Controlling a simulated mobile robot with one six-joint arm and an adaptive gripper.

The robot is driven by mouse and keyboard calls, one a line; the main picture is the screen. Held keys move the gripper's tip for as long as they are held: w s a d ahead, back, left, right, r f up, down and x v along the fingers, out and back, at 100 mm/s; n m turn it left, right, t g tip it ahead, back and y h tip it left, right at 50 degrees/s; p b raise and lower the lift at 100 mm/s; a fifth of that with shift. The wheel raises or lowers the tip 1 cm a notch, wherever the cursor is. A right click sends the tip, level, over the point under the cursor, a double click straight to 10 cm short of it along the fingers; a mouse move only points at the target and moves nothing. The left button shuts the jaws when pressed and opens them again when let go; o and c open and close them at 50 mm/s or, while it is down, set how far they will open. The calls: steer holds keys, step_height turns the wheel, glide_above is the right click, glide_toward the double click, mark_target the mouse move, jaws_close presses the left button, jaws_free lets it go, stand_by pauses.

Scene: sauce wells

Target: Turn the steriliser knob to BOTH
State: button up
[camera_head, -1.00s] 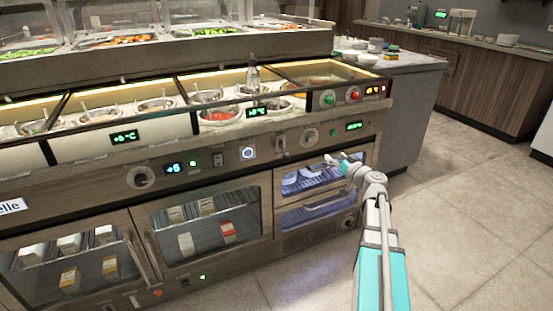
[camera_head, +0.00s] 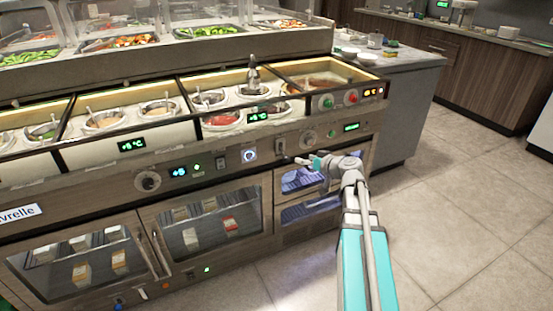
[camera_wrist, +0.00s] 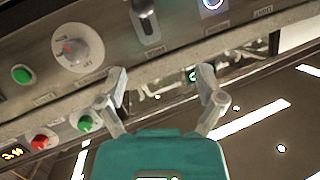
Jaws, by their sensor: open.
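A round grey knob (camera_head: 309,137) sits on the front panel above the lit right-hand cabinet (camera_head: 301,180). In the wrist view, which looks upside down, the knob (camera_wrist: 72,48) has a pale dial plate and a red mark; its small labels are not readable. I cannot read which knob is named for the steriliser. My gripper (camera_head: 306,161) is open and empty in front of the panel, just below the knob. In the wrist view my gripper (camera_wrist: 162,73) has its fingers wide apart, with the knob outside them to the left.
A switch (camera_head: 280,147) and a blue-ringed button (camera_head: 249,155) are left of the knob; a green button (camera_wrist: 22,74) is beside it. Another knob (camera_head: 148,181) is farther left. Sauce wells (camera_head: 222,119) sit above the panel. Open floor (camera_head: 455,215) lies to the right.

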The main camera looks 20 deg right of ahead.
steer(key=s+a+r+g+p, duration=0.2)
steer(key=s+a+g+p, duration=0.1)
steer(key=a+p, duration=0.3)
steer(key=s+a+r+g+p, duration=0.3)
steer(key=s+a+p, duration=0.1)
steer(key=a+p, duration=0.2)
steer(key=shift+a+n+g+p, duration=0.25)
steer(key=shift+n+g+p, duration=0.1)
steer(key=shift+n+g, duration=0.05)
stand_by(0.7)
